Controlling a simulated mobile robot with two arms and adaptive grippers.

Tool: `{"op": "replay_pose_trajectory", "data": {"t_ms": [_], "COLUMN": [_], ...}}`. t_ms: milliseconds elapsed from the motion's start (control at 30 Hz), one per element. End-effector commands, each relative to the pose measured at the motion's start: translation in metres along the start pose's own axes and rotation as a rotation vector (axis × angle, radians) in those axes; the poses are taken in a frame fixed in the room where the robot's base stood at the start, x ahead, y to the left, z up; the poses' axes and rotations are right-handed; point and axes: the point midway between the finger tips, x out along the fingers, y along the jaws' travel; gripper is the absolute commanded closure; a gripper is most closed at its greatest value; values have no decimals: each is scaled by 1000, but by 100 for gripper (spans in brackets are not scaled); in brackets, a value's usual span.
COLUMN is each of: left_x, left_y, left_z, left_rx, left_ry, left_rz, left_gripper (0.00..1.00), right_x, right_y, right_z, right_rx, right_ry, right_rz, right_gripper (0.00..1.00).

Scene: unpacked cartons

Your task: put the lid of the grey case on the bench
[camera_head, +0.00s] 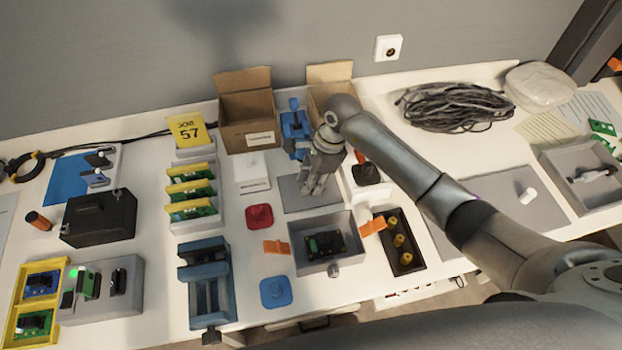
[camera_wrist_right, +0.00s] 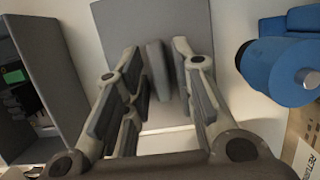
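The grey case (camera_head: 334,268) stands open on the bench in the head view, with a dark circuit board (camera_head: 322,243) inside. A flat grey plate, which looks like its lid (camera_head: 293,199), lies on the bench just behind the case. My right gripper (camera_head: 309,192) points down over the lid. In the right wrist view, an upright grey grip piece (camera_wrist_right: 158,70) on the lid (camera_wrist_right: 110,20) stands between the open fingers (camera_wrist_right: 160,65), with gaps visible on both sides. The case (camera_wrist_right: 35,60) shows at the left there. My left gripper is in neither view.
Orange pieces (camera_head: 277,247) flank the case. A red piece (camera_head: 259,217) and a blue piece (camera_head: 276,292) lie to its left, a dark tray (camera_head: 404,266) to its right. A blue device (camera_head: 296,125) and cartons (camera_head: 247,105) stand close behind the gripper.

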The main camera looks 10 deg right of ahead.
Motion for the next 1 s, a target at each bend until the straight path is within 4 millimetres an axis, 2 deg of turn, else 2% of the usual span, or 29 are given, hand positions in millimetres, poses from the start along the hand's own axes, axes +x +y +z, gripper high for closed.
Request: {"op": "replay_pose_trajectory", "data": {"t_ms": [333,467,800,1000], "left_x": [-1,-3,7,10], "left_y": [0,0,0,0], "left_z": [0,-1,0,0], "left_rx": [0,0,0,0], "left_ry": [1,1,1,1], "left_rz": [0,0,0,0], "left_gripper": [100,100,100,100], "right_x": [-1,-9,-79,-111], "right_y": [0,-1,-2,-1], "right_z": [1,1,0,1], "right_rx": [0,0,-2,0], "right_ry": [-1,-1,1,0], "right_rz": [0,-4,-7,-3], "right_gripper": [66,66,66,66]}}
